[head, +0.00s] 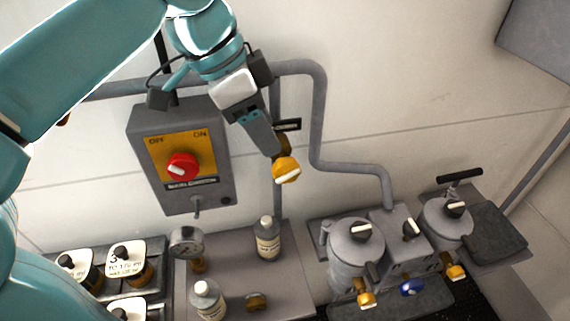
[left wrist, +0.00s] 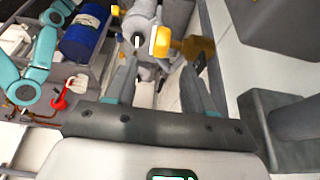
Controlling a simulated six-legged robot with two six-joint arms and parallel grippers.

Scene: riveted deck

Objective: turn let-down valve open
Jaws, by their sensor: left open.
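A yellow valve handle (head: 287,169) sits on the grey vertical pipe right of the switch box. It is likely the let-down valve, though I see no label. My left gripper (head: 270,152) reaches down from above, with its tips close to the handle in the head view. In the left wrist view, my left gripper's two fingers (left wrist: 158,72) are apart with nothing between them. A yellow handle (left wrist: 190,46) shows just beyond the tips on a grey pipe. I cannot tell whether the fingers touch it. My right gripper is not visible.
A switch box (head: 181,194) with a red knob hangs on the wall to the left. Below stand bottles (head: 267,239), a pressure gauge (head: 187,242) and lidded grey pots (head: 355,250) with small yellow handles. A blue drum (left wrist: 86,34) and red handle (left wrist: 70,90) show in the left wrist view.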

